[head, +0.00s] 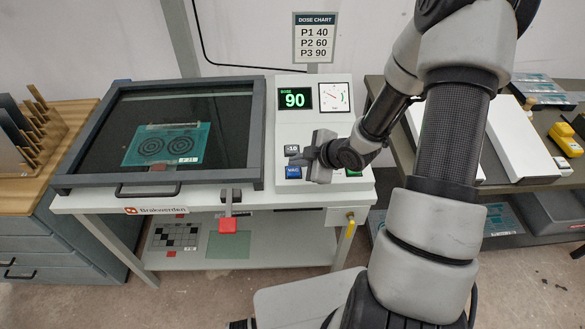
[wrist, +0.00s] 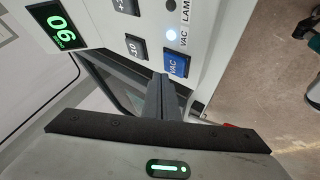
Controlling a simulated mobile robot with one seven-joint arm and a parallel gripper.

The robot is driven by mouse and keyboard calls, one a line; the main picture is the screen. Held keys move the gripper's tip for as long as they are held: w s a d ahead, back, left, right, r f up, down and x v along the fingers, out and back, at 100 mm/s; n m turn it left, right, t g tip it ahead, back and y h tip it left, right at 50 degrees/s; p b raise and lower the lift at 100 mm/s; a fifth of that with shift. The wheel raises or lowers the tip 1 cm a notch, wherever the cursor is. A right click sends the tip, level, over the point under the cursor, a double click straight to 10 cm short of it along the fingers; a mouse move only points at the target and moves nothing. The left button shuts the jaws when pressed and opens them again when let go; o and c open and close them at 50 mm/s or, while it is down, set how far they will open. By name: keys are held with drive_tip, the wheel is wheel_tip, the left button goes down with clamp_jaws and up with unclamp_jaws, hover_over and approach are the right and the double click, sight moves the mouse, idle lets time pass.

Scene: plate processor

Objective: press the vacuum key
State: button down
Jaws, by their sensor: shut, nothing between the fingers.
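The blue vacuum key, marked VAC (head: 293,172), is on the white control panel (head: 283,120), right of the glass-topped frame. In the wrist view the key (wrist: 178,66) shows sideways, with a lit pale lamp (wrist: 171,34) beside the VAC label. My gripper (head: 302,165) is shut and empty, low over the panel next to the key. In the wrist view its closed fingertips (wrist: 160,82) end close to the key's edge, between it and the -10 key (wrist: 136,47). I cannot tell whether they touch the key or panel.
The dose display (head: 295,99) reads 90, with a dial gauge (head: 335,96) to its right. A green key (head: 354,173) shows partly past my gripper. The closed frame (head: 255,150) holds a teal plate (head: 165,146). A red-ended latch (head: 228,225) hangs at its front.

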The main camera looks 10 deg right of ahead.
sight(297, 172)
wheel_tip(297, 172, up, 6)
drive_tip(key=p, duration=0.4)
drive_tip(key=shift+f, duration=0.25)
